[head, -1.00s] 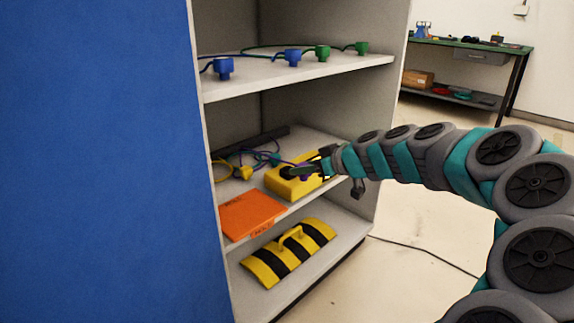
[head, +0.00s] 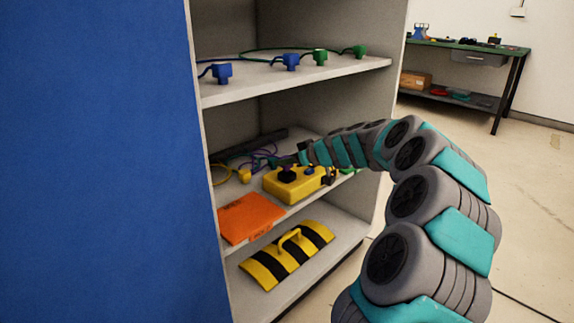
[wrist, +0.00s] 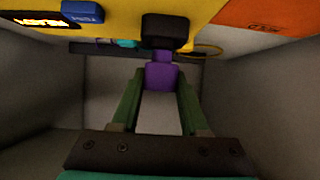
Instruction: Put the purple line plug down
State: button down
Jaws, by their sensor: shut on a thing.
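The purple line plug (wrist: 162,75) is between the green fingers of my gripper (wrist: 161,92) in the wrist view. My gripper is shut on it. In the head view my gripper (head: 301,156) is over the middle shelf, at the far side of the yellow box; the plug itself cannot be made out there. A purple cable (head: 264,153) runs to the left of it. The yellow box (head: 275,184) has a black knob (head: 287,174) and a blue button (head: 309,170). I cannot tell whether the plug touches the shelf.
An orange book (head: 249,217) lies left of the yellow box. A yellow plug (head: 244,176) and tangled cables lie behind it. Blue plugs (head: 221,72) and green plugs (head: 320,58) stand on the upper shelf (head: 345,73). A yellow-black striped piece (head: 276,262) lies on the bottom shelf.

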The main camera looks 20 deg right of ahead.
jog(key=shift+f, duration=0.7)
jog(key=shift+f+b, duration=0.35)
jog(key=shift+b, duration=0.05)
jog(key=shift+c, duration=2.1)
grip_release()
jog(key=shift+r, duration=0.15)
jog(key=shift+r+p, duration=0.25)
jog(key=shift+p, duration=0.2)
jog(key=v, duration=1.2)
jog(key=shift+s+f, duration=0.1)
jog(key=shift+f, duration=0.05)
